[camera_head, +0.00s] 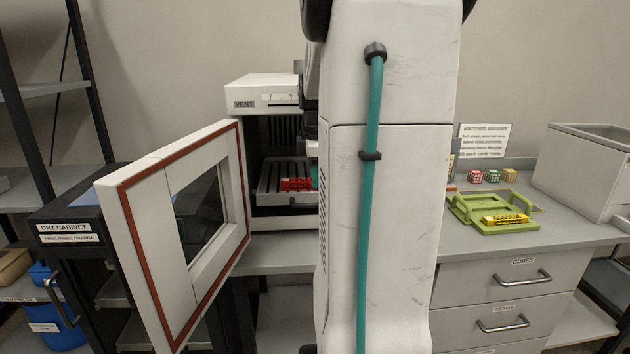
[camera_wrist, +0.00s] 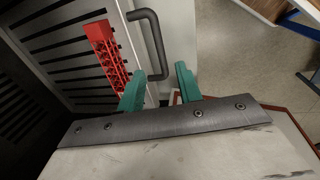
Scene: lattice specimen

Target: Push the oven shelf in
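The oven (camera_head: 262,92), labelled VENT, stands on the bench with its door (camera_head: 150,200) swung open toward the left. The dark slotted oven shelf (camera_head: 268,181) shows inside the opening with a red lattice specimen (camera_head: 296,184) on it. In the wrist view, the shelf (camera_wrist: 62,45) and the red specimen (camera_wrist: 106,55) are at left. A dark bent handle (camera_wrist: 154,42) is at the shelf's front edge. My gripper (camera_wrist: 160,78) is open, its teal fingers apart, with the handle's lower end near and between the tips. Contact cannot be told. My arm hides the oven's right side.
On the bench at right are a green tray (camera_head: 470,221) with a yellow specimen (camera_head: 505,219), several small cubes (camera_head: 493,176) and a grey bin (camera_head: 582,180). A dry cabinet (camera_head: 75,250) stands behind the oven door at left. Drawers (camera_head: 510,280) lie below the bench.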

